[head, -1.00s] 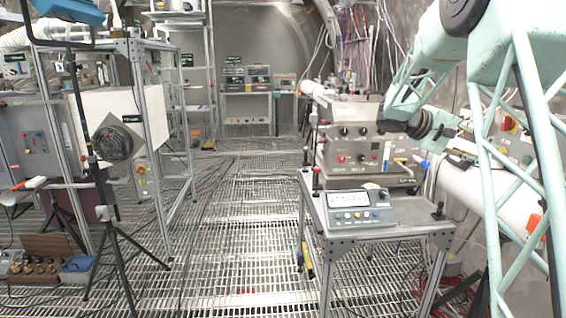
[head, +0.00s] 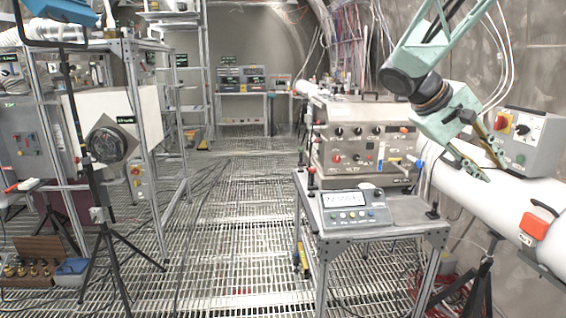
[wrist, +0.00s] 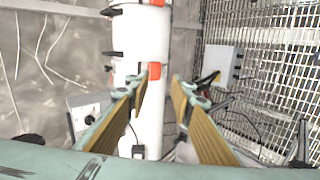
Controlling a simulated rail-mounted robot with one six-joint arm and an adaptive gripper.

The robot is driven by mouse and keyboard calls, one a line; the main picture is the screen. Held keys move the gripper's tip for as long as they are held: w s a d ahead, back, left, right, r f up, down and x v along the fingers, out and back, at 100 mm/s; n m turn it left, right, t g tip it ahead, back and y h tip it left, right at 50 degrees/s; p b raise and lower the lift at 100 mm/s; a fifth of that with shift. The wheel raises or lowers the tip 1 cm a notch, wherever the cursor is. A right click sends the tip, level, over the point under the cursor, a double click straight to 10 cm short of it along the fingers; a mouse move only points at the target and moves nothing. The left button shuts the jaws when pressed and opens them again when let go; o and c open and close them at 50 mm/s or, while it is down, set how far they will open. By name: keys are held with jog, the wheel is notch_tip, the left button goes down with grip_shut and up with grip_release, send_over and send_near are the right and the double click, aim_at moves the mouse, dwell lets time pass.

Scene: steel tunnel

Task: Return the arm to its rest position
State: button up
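My mint-green arm comes down from the top right of the head view. My gripper (head: 486,163) hangs tilted down to the right in front of the white pipe (head: 520,200), right of the table. Its two tan-padded fingers are apart with nothing between them. In the wrist view the gripper (wrist: 163,88) is also open and empty, with the white pipe and its orange clips beyond the fingers. I cannot tell the distance between fingertips and pipe.
A control box with a red knob (head: 515,135) is close right of the gripper. A knobbed instrument panel (head: 360,145) stands left of it, behind a metal table (head: 400,212) with a display unit (head: 350,208). The grated aisle (head: 235,230) at centre is open.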

jog(key=s+a+f+t+y, duration=0.1)
jog(key=s+a+f+y, duration=0.1)
jog(key=s+a, duration=0.8)
jog(key=s+a+f+t+y, duration=0.1)
jog(key=s+a+f+y, duration=0.2)
jog(key=s+a, duration=0.7)
jog(key=s+a+f+t+y, duration=0.1)
jog(key=s+a+y, duration=0.3)
jog(key=s+a, duration=0.6)
jog(key=s+f, duration=0.1)
jog(key=s, duration=0.5)
jog(key=shift+s+a+f+t+y, duration=0.15)
jog(key=shift+s+a+t+y, duration=0.1)
jog(key=shift+t+y, duration=0.15)
jog(key=shift+d, duration=0.1)
